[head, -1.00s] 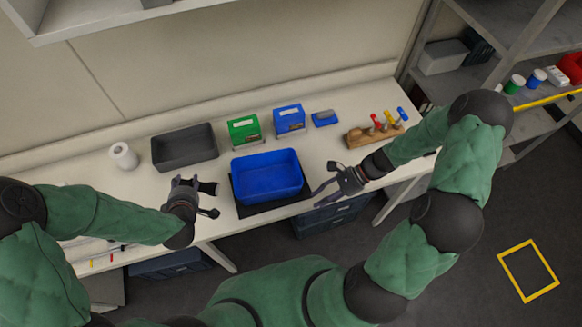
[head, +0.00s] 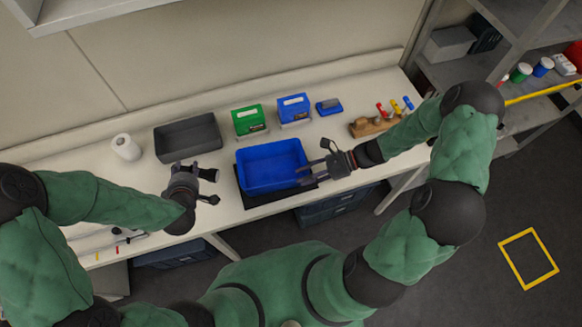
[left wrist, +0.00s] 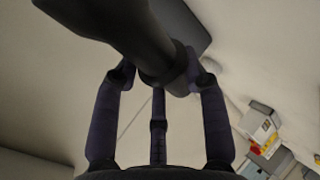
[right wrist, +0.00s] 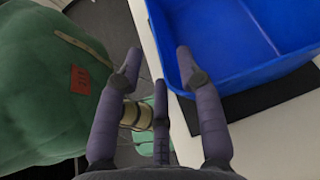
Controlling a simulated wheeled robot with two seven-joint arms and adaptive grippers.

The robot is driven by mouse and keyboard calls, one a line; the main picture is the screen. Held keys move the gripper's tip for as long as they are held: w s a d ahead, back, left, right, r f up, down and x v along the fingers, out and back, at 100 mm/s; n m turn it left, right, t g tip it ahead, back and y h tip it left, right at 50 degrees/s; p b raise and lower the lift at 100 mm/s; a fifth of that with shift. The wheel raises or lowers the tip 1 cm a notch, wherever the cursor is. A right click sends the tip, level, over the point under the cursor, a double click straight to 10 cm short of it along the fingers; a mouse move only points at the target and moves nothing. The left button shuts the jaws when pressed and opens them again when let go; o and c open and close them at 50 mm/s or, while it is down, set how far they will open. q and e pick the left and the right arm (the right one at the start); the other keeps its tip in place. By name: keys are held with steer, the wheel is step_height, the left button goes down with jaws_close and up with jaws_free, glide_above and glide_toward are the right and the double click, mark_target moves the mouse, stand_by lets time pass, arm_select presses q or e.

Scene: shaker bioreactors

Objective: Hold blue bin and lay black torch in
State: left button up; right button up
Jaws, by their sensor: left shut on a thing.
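The blue bin (head: 270,162) stands upright and empty on a dark mat (head: 262,199) on the bench. My left gripper (head: 192,172) is shut on the black torch (left wrist: 140,42) and holds it above the bench, left of the bin. The torch also shows in the head view (head: 209,174), partly hidden by the fingers. My right gripper (head: 308,172) is open at the bin's right side. In the right wrist view, one finger overlaps the bin wall (right wrist: 185,30) and the others are outside it. I cannot tell whether a finger touches the bin.
A grey bin (head: 188,137) and a white roll (head: 126,147) stand behind on the left. A green box (head: 249,121), a blue box (head: 294,109) and a small blue item (head: 329,107) line the back. A wooden holder with coloured tools (head: 372,125) is at right.

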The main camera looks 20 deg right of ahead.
steer(key=shift+x, duration=1.8)
jaws_close()
